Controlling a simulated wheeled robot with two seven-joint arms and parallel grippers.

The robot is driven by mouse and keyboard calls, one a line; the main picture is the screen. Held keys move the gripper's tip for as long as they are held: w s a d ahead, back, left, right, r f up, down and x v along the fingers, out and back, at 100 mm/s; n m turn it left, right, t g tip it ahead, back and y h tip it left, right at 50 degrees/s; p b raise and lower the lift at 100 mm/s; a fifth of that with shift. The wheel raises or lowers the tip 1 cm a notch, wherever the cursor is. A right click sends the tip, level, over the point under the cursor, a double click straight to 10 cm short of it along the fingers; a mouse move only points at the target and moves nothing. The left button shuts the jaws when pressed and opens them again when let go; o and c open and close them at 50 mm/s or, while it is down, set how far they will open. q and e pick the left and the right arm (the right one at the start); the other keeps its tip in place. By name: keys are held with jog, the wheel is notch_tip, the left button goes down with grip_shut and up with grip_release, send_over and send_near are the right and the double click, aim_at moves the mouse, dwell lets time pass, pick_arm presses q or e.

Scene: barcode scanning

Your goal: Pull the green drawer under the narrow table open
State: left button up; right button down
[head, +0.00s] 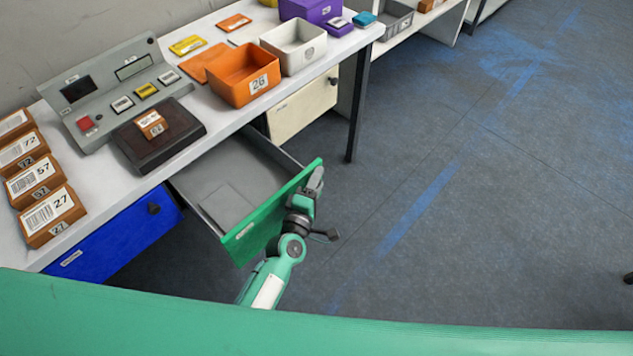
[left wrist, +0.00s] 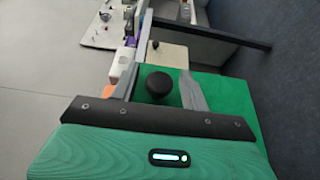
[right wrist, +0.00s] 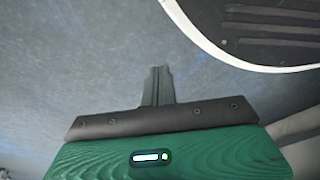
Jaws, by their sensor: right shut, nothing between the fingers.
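The green drawer (head: 270,215) stands pulled out from under the narrow table, with its grey inside showing. A flat grey piece (head: 226,207) shows inside. My left gripper (head: 309,190) is at the outer face of the drawer front, near its right end. In the left wrist view, the black round knob (left wrist: 160,85) on the green front lies between the two spread fingers of my left gripper (left wrist: 158,75), with a gap showing on each side. In the head view the knob is hidden. My right gripper (right wrist: 157,85) is shut and empty over the floor, outside the head view.
The narrow table (head: 215,122) carries an orange bin (head: 235,78), a white bin (head: 293,45), a dark scanner base (head: 158,135) and several brown boxes. A blue drawer (head: 118,238) and a cream drawer (head: 303,105) flank the green one.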

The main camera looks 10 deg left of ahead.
pick_arm(q)
jog(key=shift+s, duration=0.1)
jog(key=b+v, duration=0.1)
jog(key=v, duration=1.2)
jog(key=shift+s+a, duration=0.2)
jog(key=shift+s, duration=0.1)
pick_arm(e)
jog(key=shift+w+a+r, duration=0.2)
jog(key=shift+w+r, duration=0.3)
jog(key=shift+r, duration=0.2)
jog(key=shift+w+a+r, duration=0.2)
jog(key=shift+w+r, duration=0.25)
jog(key=shift+r, duration=0.2)
